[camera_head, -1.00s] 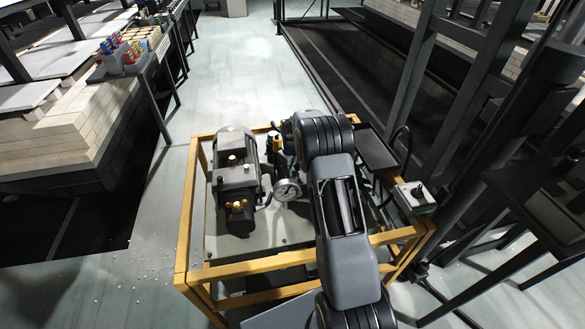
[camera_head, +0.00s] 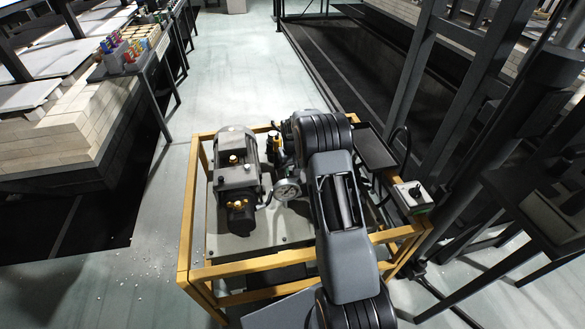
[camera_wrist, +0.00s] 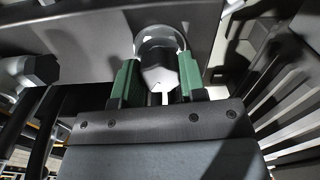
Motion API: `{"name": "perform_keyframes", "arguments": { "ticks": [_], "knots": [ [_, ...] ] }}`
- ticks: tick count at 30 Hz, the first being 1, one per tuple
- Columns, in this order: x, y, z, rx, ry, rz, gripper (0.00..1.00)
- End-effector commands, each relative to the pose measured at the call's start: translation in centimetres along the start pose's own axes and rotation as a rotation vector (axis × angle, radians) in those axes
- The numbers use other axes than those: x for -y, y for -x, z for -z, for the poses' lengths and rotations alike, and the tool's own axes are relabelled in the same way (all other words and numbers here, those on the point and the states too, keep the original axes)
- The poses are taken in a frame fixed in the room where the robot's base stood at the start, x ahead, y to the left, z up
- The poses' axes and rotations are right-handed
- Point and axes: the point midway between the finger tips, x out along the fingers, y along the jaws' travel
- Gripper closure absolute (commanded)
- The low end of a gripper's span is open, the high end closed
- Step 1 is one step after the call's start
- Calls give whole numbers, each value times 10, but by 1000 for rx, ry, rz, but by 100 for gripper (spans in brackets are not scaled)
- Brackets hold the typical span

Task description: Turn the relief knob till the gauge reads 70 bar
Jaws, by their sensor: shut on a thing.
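In the wrist view my gripper (camera_wrist: 160,85) has its two green fingers on either side of a dark faceted knob (camera_wrist: 160,72), shut on it. A pale round collar shows behind the knob. The pressure gauge (camera_head: 287,190) has a white face and stands on the hydraulic unit, left of my arm in the head view. Its needle and numbers are too small to read. My arm hides the gripper and the knob in the head view.
A yellow frame (camera_head: 262,265) surrounds the unit. A dark motor (camera_head: 237,180) stands left of the gauge. A control box (camera_head: 411,196) sits on the frame's right side. Another dark fitting (camera_wrist: 40,70) lies left of the knob. Open floor (camera_head: 232,70) lies behind the unit.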

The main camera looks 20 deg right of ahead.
Motion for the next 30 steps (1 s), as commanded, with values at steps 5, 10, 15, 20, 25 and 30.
{"name": "perform_keyframes", "arguments": {
  "ticks": [5, 10, 15, 20, 25, 30],
  "knots": [
    [-1, 1, 1, -5, 0, -2, 85],
    [-1, 1, 1, -5, 1, -2, 54],
    [-1, 1, 1, -3, 1, -1, 38],
    [0, 0, 0, -2, 1, -1, 36],
    [0, 5, 0, -2, 1, -1, 36],
    [0, 30, 1, -5, 1, -1, 36]
  ]
}}
